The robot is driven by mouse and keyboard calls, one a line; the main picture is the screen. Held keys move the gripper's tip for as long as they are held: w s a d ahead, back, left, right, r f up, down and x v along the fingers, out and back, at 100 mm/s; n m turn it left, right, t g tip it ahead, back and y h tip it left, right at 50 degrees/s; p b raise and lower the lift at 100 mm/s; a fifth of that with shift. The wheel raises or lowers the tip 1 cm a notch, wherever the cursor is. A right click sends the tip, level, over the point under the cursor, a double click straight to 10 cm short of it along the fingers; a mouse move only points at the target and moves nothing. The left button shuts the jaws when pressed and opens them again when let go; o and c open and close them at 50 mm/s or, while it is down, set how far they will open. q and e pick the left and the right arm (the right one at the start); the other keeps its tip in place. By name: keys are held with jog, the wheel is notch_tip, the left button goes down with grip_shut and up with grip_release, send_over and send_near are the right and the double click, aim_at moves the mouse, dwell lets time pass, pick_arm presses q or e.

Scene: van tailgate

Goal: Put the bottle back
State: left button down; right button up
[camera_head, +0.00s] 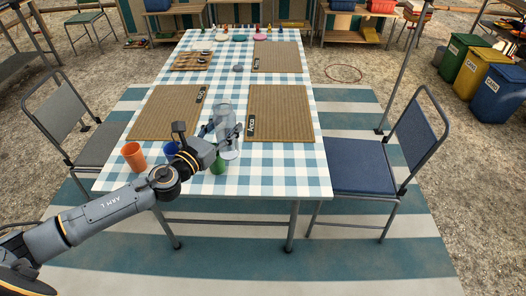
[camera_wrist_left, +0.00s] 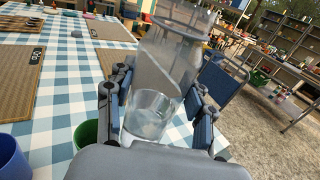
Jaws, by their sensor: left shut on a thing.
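A clear, see-through bottle (camera_head: 224,110) is upright or nearly so above the near part of the checked table. In the left wrist view the bottle (camera_wrist_left: 166,62) stands between the two finger pads. My left gripper (camera_head: 221,131) is shut on the bottle, with a finger on each side; it also shows in the left wrist view (camera_wrist_left: 158,108). I cannot tell whether the bottle's base touches the cloth. The table (camera_head: 270,178) has a blue and white checked cloth. My right gripper is not in view.
An orange cup (camera_head: 133,156), a blue cup (camera_head: 171,150) and a green cup (camera_head: 217,166) stand near the table's front edge. Woven mats (camera_head: 281,122) (camera_head: 165,110) lie behind. A wooden tray (camera_head: 191,62) is farther back. Chairs stand left (camera_head: 57,108) and right (camera_head: 362,168).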

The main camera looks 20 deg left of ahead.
pick_arm(q)
jog(key=w+d+f+b, duration=0.5)
jog(key=w+d+f, duration=0.2)
jog(key=f, duration=0.5)
jog(key=shift+w+d, duration=0.35)
jog(key=shift+w, duration=0.05)
jog(key=c, duration=0.5)
grip_release()
